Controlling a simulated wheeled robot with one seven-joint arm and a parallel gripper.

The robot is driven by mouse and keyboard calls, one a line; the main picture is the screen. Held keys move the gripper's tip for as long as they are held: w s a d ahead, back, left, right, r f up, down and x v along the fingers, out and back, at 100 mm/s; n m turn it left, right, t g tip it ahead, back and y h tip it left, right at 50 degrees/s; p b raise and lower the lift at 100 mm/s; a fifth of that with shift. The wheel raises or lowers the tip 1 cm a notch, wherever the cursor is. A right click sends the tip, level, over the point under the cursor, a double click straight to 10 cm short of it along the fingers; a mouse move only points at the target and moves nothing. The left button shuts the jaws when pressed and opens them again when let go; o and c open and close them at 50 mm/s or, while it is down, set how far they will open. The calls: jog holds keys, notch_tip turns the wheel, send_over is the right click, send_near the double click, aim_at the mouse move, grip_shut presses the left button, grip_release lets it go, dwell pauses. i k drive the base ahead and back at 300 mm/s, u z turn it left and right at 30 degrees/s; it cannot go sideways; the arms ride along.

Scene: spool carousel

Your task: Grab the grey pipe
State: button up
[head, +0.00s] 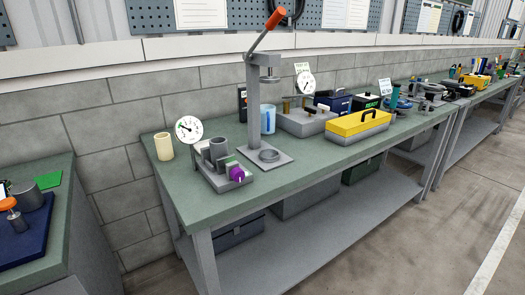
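Two grey cylindrical things could be the grey pipe, and I cannot tell which one is meant. One is an upright grey tube (218,149) on a small grey fixture (228,184) with a purple knob (237,174), near the left end of the green-topped bench (290,172). The other is a darker grey cylinder (28,196) on a blue base (22,236) on the separate bench at the left edge. My gripper is not in view.
A cream cup (163,146) and a round gauge (189,130) are close by. A yellow toolbox (358,123) sits further right. Clear floor (440,235) lies in front.

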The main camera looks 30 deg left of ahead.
aim_at(218, 145)
jog(key=z, duration=1.35)
jog(key=k, duration=1.75)
jog(key=u, duration=1.65)
jog(key=i, duration=1.15)
